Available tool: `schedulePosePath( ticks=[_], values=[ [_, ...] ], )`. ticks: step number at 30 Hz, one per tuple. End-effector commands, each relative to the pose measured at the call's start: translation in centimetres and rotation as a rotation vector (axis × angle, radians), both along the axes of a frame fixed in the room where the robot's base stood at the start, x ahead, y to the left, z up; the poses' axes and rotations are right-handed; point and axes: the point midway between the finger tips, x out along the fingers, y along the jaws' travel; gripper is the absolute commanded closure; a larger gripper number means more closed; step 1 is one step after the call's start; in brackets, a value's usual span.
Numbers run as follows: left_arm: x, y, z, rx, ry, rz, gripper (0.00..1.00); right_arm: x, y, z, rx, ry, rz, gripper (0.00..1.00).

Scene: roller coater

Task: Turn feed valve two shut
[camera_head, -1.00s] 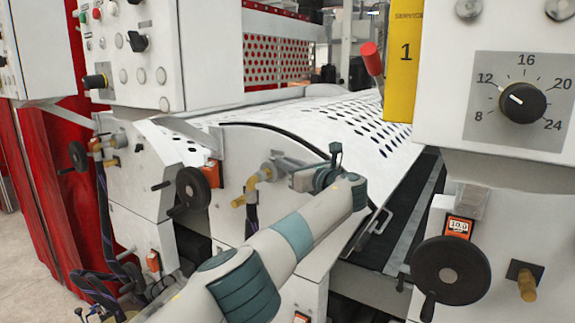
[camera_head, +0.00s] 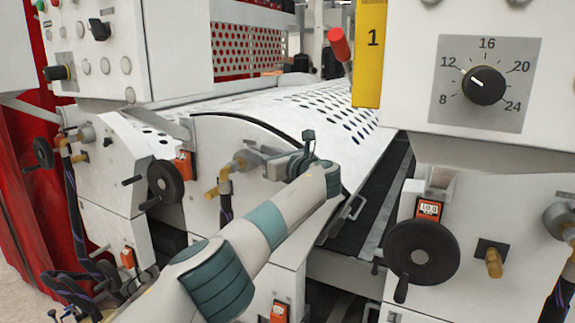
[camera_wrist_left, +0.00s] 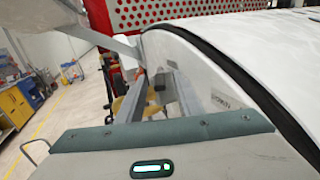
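A brass-yellow valve (camera_head: 226,176) with a dark hose below it sticks out from the white machine side in the middle of the head view. My left gripper (camera_head: 258,160) is at its right side, partly hidden by my own wrist. In the left wrist view the two grey fingers (camera_wrist_left: 152,98) stand apart, with a yellow piece showing between and behind them. I cannot tell if they touch the valve. A similar valve (camera_head: 70,142) is farther left, and another valve (camera_head: 567,222) is at the right edge. No number shows on the valves. My right gripper is out of view.
Black handwheels stand left of the middle valve (camera_head: 164,184) and at the right (camera_head: 421,254). A curved perforated white cover (camera_head: 300,104) lies behind my left arm. A dial panel (camera_head: 487,84) hangs upper right. Open floor (camera_wrist_left: 75,105) shows in the left wrist view.

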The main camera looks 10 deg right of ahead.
Motion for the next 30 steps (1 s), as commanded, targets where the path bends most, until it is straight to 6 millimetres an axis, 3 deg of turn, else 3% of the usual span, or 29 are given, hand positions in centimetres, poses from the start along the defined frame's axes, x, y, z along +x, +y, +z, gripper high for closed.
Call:
schedulePosePath(
  ticks=[11,24,30],
  values=[
    [-2.5,-1.5,-0.4,-0.002,-0.001,-0.003,0.67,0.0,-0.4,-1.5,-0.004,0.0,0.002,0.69],
    [-9.9,-6.1,-0.5,-0.003,-0.002,-0.004,0.67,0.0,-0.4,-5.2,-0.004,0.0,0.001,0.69],
    [-12.8,-7.7,0.1,0.0,-0.005,-0.001,0.67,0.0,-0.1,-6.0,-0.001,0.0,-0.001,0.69]
  ],
)
